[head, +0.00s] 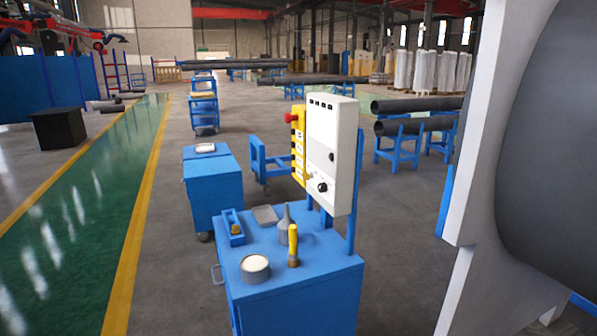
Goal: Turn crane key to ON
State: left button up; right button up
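A white control box (331,150) stands upright on blue posts at the back of a blue cabinet (265,290). A dark round knob or key switch (322,187) sits low on its front face; its exact position is too small to read. A narrow yellow panel (298,150) with a red button (291,117) on top is fixed at the box's left side. I cannot tell from this view which of these is the crane key. Neither of my grippers shows in the head view.
On the cabinet top stand a yellow-handled brush (293,243), a grey funnel (284,226), a round tin (255,268), a small tray (265,215) and a blue toolbox (232,228). A large grey cylinder with a white flange (500,200) blocks the right.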

aim_at(306, 177)
jog(key=i+j+z, duration=0.1)
jog(key=i+j, duration=0.3)
jog(key=i+j+z, duration=0.15)
jog(key=i+j, duration=0.25)
jog(key=j, duration=0.15)
jog(key=i+j+z, duration=0.1)
jog(key=i+j, duration=0.25)
jog(key=j, duration=0.2)
